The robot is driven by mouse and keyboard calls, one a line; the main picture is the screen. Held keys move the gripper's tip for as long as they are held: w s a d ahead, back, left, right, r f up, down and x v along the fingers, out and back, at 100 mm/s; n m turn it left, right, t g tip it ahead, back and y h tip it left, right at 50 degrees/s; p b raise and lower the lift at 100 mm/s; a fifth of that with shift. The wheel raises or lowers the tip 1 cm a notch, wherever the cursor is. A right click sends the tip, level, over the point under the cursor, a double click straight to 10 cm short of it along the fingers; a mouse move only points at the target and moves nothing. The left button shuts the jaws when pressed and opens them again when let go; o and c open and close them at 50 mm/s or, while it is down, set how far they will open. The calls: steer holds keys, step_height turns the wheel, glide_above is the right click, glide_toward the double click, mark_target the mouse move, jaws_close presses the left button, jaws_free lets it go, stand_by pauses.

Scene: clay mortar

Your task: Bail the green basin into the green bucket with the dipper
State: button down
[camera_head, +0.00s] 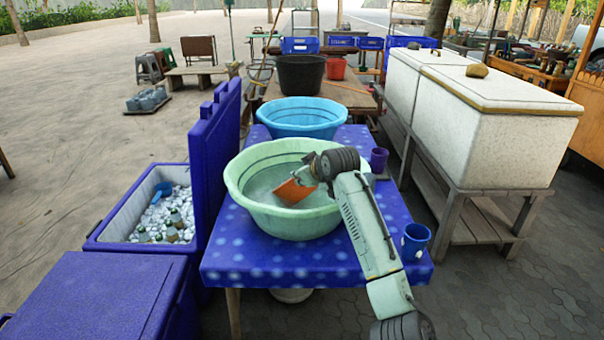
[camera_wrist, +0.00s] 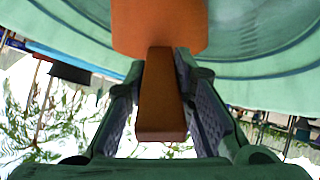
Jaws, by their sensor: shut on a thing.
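The pale green basin (camera_head: 240,196) stands on the blue spotted table and holds water (camera_head: 262,182). My gripper (camera_head: 308,177) reaches over the basin's right side from the front. It is shut on the handle of the orange-brown dipper (camera_head: 292,192). The dipper's head is inside the basin's rim, tilted; I cannot tell whether it touches the water. In the wrist view the dipper's handle (camera_wrist: 160,105) lies between my gripper's two fingers (camera_wrist: 160,80), with its broad head beyond. I cannot make out a green bucket; a pale rounded thing (camera_head: 290,295) under the table is mostly hidden.
A blue basin (camera_head: 303,112) stands behind the green one. A purple cup (camera_head: 379,159) and a blue cup (camera_head: 415,241) are at the table's right. An open blue cooler (camera_head: 110,232) with ice and bottles is at left. White chests (camera_head: 500,135) stand at right.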

step_height(320, 180, down, 4)
steer(key=d+m+t+y+b, duration=0.1)
steer(key=t+y+b, duration=0.1)
steer(key=b, duration=0.5)
steer(key=shift+t+y, duration=0.3)
steer(key=r, duration=0.1)
steer(key=r+p, duration=0.1)
steer(key=r, duration=0.1)
steer(key=r+p, duration=0.1)
steer(key=r, duration=0.1)
steer(key=shift+d+r, duration=0.15)
steer(key=shift+d, duration=0.1)
step_height(320, 180, up, 7)
steer(key=d+m+t+y+b, duration=0.1)
steer(key=m+t+y+b, duration=0.1)
steer(key=t+b, duration=0.1)
steer(key=shift+s+d+r+t, duration=0.15)
steer(key=shift+s+d+t, duration=0.15)
steer(key=shift+s+d, duration=0.1)
